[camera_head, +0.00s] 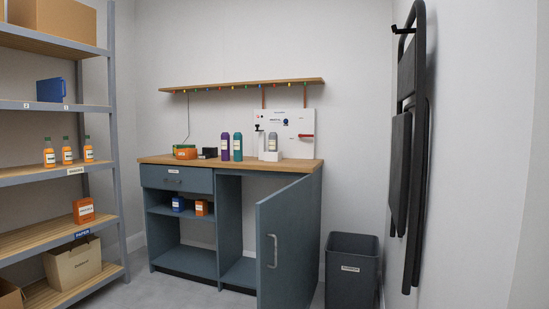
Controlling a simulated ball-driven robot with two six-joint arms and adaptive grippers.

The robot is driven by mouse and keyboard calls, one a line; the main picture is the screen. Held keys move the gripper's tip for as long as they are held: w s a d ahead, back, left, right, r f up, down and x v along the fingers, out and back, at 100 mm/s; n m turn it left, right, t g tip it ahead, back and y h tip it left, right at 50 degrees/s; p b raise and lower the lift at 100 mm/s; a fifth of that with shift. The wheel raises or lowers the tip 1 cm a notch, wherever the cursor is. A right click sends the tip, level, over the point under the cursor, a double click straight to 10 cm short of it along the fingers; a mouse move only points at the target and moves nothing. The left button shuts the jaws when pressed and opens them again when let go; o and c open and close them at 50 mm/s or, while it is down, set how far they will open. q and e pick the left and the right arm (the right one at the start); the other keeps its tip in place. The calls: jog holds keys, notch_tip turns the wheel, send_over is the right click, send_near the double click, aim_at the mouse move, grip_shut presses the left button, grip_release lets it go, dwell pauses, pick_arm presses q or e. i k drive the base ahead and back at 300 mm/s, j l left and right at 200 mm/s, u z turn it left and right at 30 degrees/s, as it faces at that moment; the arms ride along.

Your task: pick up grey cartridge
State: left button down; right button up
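A grey cartridge (272,143) with a light label stands upright on the wooden worktop (180,158) of a blue-grey cabinet. It is at the right of the worktop, in or on a white holder (270,156), in front of a white wall panel (296,128). A purple cartridge (225,146) and a teal cartridge (238,147) stand upright to its left. Neither of my grippers is in view.
The cabinet's door (286,245) stands open, jutting into the room below the grey cartridge. A dark bin (351,285) stands right of it. A folded black chair (405,140) hangs on the right wall. Shelving (50,106) lines the left; some floor between is free.

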aim_at(273, 137)
jog(key=i+j, duration=0.15)
jog(key=j, duration=0.2)
jog(key=i+j, duration=0.15)
jog(key=j, duration=0.25)
jog(key=i+j, duration=2.05)
jog(key=j, duration=0.1)
